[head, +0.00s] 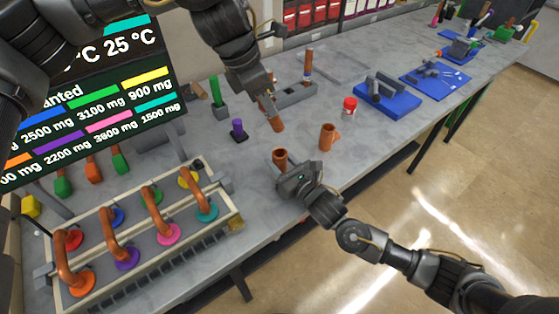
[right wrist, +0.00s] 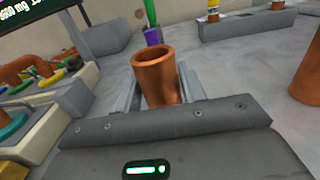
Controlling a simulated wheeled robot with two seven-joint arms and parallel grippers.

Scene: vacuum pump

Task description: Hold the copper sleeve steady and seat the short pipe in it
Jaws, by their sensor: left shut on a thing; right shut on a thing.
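My right gripper (head: 284,167) is shut on the copper sleeve (head: 280,156) and holds it upright with its open mouth up. In the right wrist view the sleeve (right wrist: 158,82) stands between the two fingers, and its mouth looks empty. My left gripper (head: 266,101) is shut on the short copper pipe (head: 275,122). The pipe is tilted, its lower end pointing down and a little right. In the head view it shows above the sleeve's mouth, with a gap between them. The left gripper is not clearly seen in the right wrist view.
A purple piece (head: 238,129) and a red-capped jar (head: 348,106) stand farther back. A manifold tray with bent copper pipes (head: 150,240) fills the left front. Blue trays (head: 388,98) lie to the right.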

